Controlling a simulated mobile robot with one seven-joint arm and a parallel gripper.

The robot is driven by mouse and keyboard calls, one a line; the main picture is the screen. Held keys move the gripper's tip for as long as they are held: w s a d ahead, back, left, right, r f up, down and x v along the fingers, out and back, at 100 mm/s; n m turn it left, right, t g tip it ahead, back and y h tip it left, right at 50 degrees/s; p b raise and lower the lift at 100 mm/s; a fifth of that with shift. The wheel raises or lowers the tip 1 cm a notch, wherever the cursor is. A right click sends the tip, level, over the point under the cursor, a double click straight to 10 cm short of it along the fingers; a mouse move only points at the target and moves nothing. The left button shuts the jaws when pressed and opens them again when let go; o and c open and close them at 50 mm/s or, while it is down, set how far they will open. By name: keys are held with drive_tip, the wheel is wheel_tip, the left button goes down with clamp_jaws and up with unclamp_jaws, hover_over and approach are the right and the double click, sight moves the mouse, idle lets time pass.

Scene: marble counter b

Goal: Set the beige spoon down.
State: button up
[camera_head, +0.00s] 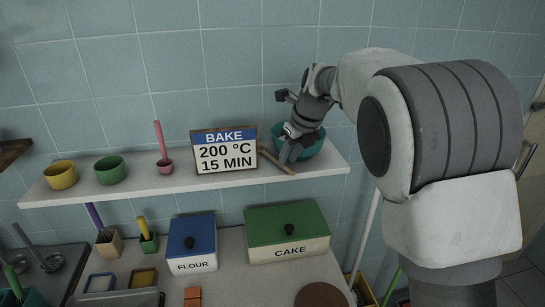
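The beige spoon (275,161) shows as a thin tan stick just right of the recipe sign, slanting down to the right over the white shelf (200,184). My gripper (288,157) points down at it from above, and its fingertips are at or against the stick. The view is too small to tell whether the fingers are closed on the spoon, or whether the spoon touches the shelf. The spoon's bowl end cannot be made out. A teal bowl (311,149) stands on the shelf just behind and right of my gripper, partly hidden by it.
The recipe sign (224,151) stands close left of my gripper. Further left are a pink cup with a pink handle (164,166), a green bowl (110,170) and a yellow bowl (61,175). Below are a blue flour box (192,244) and a green cake box (288,232).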

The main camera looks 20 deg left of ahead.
drive_tip(key=shift+x, duration=0.85)
drive_tip(key=shift+c, duration=0.3)
clamp_jaws()
